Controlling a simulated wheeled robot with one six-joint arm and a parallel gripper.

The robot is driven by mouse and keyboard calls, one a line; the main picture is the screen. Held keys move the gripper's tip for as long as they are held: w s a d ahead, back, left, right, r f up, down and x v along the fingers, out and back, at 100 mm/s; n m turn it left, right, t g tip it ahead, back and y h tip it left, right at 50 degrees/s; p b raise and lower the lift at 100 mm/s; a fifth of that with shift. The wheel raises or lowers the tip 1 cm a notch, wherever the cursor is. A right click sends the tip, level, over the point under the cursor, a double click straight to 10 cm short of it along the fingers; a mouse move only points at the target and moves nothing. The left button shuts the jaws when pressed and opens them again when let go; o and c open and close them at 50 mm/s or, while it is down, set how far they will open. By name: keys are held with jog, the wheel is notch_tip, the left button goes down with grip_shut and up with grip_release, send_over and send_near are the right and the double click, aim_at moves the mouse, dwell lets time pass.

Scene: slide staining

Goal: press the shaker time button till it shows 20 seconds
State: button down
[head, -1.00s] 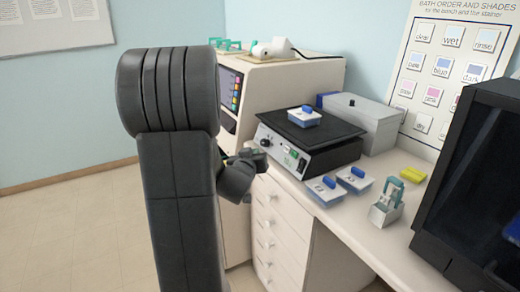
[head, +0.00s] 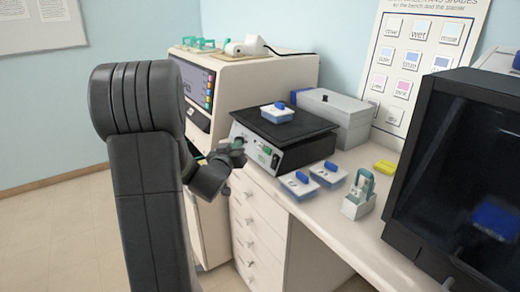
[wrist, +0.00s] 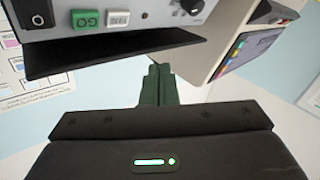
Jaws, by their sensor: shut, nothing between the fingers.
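The shaker (head: 282,138) stands on the bench, with a black platform on top and a pale front panel. In the wrist view its panel (wrist: 65,20) fills the top, appearing upside down. It has a green labelled block (wrist: 87,18), a white labelled button (wrist: 117,18), a black switch (wrist: 36,14) and a dark knob (wrist: 192,5). I cannot tell for sure which is the time button, nor read any time. My gripper (wrist: 157,72) is shut and empty, apart from the panel. In the head view my gripper (head: 238,148) is just in front of the shaker's left end.
Two more tubs (head: 298,186) (head: 328,175) and a white slide holder (head: 358,197) stand to the right. A tall cream machine (head: 245,82) is on the left, and a grey box (head: 335,115) behind. Drawers (head: 255,215) are below.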

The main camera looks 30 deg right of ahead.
aim_at(261, 146)
jog(key=shift+w+d+f+b, duration=0.1)
jog(key=shift+d+f+b, duration=0.35)
jog(key=shift+d, duration=0.55)
jog(key=shift+w+d+f+b, duration=0.1)
jog(key=shift+d+f+b, duration=0.3)
jog(key=shift+d, duration=0.6)
jog(key=shift+d+f+b, duration=0.35)
jog(key=shift+d+b, duration=0.1)
jog(key=shift+d, duration=0.55)
jog(key=shift+f, duration=0.1)
jog(key=shift+d+b, duration=0.3)
jog(key=shift+d, duration=0.05)
jog(key=shift+d+f+b, duration=0.2)
jog(key=shift+d+b, duration=0.1)
jog(key=shift+w, duration=0.1)
dwell(0.3)
jog(key=shift+a+r, duration=0.3)
jog(key=shift+a, duration=0.4)
